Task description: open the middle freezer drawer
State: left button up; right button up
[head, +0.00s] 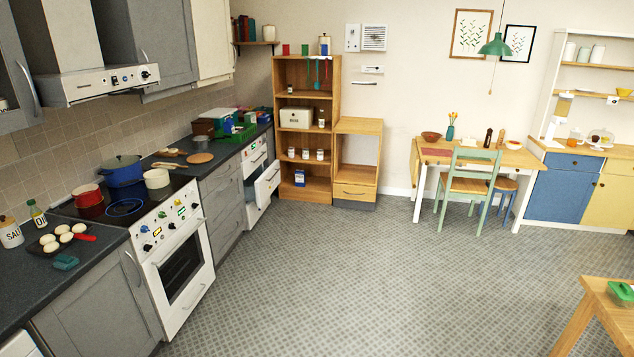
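No freezer with drawers can be made out for certain in the head view. A white appliance (262,178) stands in the left counter row, with a panel front that juts out and a dark handle. A corner of another white unit (20,346) shows at the bottom left edge, mostly cut off. Neither of my grippers is in view.
A white oven (180,262) and grey cabinets (100,290) line the left. Tiled floor (330,265) is open through the middle. A table (436,156) with a green chair (466,183) stands at the back right. A wooden table (606,300) juts in at the lower right.

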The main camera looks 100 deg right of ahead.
aim_at(269, 176)
jog(key=z, duration=3.2)
jog(key=i+l+z, duration=0.3)
jog(key=i, duration=0.35)
jog(key=i+z, duration=0.35)
jog(key=i, duration=0.25)
jog(key=i+l, duration=0.1)
jog(key=i, duration=2.1)
jog(key=i+l, duration=0.1)
jog(key=i, duration=2.1)
